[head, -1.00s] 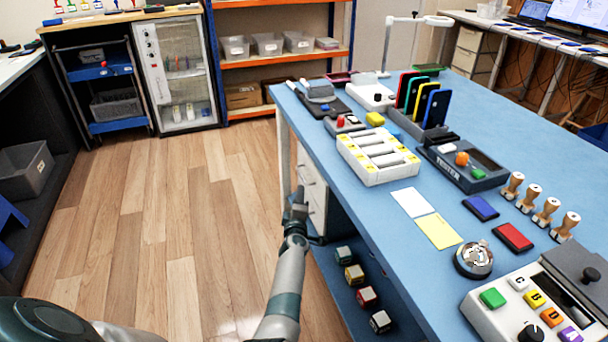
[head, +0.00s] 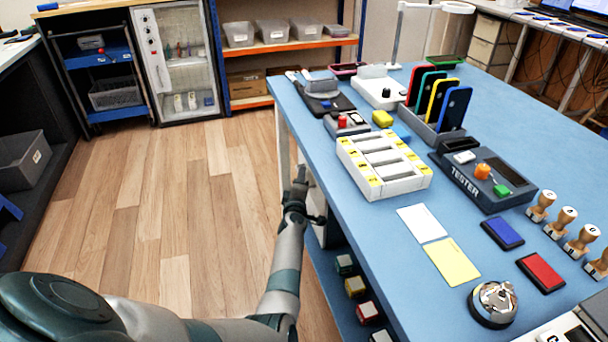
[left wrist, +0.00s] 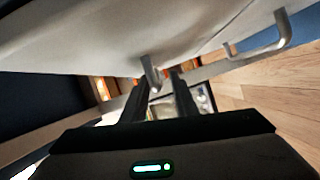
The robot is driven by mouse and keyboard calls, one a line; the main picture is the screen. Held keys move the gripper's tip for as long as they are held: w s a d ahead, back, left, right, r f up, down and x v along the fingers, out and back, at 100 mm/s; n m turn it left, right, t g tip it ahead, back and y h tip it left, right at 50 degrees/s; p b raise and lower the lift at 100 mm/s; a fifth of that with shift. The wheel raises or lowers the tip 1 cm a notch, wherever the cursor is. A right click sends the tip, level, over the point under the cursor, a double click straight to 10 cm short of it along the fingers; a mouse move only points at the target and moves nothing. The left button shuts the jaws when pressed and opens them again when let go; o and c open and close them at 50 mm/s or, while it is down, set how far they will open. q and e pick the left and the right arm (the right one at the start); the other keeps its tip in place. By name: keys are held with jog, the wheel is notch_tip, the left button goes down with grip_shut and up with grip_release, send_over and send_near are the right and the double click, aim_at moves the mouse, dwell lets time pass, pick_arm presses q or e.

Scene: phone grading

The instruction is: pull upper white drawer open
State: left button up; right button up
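The white drawer unit (head: 313,176) sits under the near left edge of the blue table, largely hidden by the tabletop and my left arm. My left gripper (head: 300,178) is beside the drawer fronts. In the left wrist view the white drawer front (left wrist: 75,42) fills the top. A grey handle (left wrist: 150,72) lies at the tips of my left gripper (left wrist: 160,80), whose two dark fingers are apart. Contact with the handle is not clear. A second grey handle (left wrist: 283,30) is at the right, clear of the fingers. My right gripper is out of view.
The blue tabletop (head: 380,230) carries a white slotted tray (head: 383,188), a tester (head: 485,180), coloured phones in a rack and several stamps. Several small cubes lie on the shelf below. The wooden floor (head: 150,200) left of my arm is clear.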

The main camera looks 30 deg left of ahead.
pick_arm(q)
jog(key=shift+w+a, duration=0.1)
jog(key=shift+w, duration=0.1)
grip_shut()
dwell(1.5)
